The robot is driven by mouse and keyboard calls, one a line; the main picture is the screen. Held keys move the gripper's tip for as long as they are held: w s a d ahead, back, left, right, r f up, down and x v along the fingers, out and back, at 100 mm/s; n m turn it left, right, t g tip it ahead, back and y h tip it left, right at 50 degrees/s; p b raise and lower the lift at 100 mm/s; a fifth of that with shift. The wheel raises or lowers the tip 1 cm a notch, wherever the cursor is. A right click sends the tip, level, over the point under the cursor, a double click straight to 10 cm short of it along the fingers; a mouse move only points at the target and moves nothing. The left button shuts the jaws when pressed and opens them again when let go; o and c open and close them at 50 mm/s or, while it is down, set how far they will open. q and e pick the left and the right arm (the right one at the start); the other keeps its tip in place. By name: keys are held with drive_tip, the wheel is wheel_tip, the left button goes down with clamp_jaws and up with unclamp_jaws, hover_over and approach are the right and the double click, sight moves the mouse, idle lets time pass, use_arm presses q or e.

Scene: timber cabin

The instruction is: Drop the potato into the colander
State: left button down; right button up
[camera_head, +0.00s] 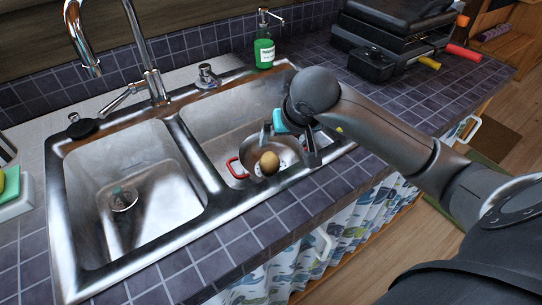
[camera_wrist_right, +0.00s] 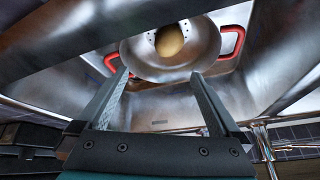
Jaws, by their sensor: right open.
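The metal colander (camera_head: 254,148) with red handles sits in the right basin of the sink. It also shows in the right wrist view (camera_wrist_right: 128,50). The brown potato (camera_head: 269,163) lies within the colander's outline in the head view and in the right wrist view (camera_wrist_right: 169,41); whether it touches the bottom is hard to tell. My right gripper (camera_head: 288,143) is above the colander with its fingers apart and nothing between them. In the right wrist view its fingers (camera_wrist_right: 158,75) point toward the colander, with the potato beyond the tips. My left gripper is not in view.
The empty left basin (camera_head: 120,170) lies beyond the sink divider (camera_head: 195,155). A tall faucet (camera_head: 150,75) and a green soap bottle (camera_head: 264,45) stand behind the sink. A black appliance (camera_head: 390,35) is on the tiled counter at the back right.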

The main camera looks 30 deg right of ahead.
use_arm(q)
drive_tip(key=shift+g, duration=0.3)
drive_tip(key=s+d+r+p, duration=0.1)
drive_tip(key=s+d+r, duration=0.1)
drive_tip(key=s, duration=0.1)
drive_tip(key=shift+p, duration=0.4)
use_arm(e)
drive_tip(key=v, duration=1)
drive_tip(key=shift+r, duration=0.15)
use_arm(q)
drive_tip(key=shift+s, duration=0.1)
use_arm(e)
drive_tip(key=shift+s, duration=0.1)
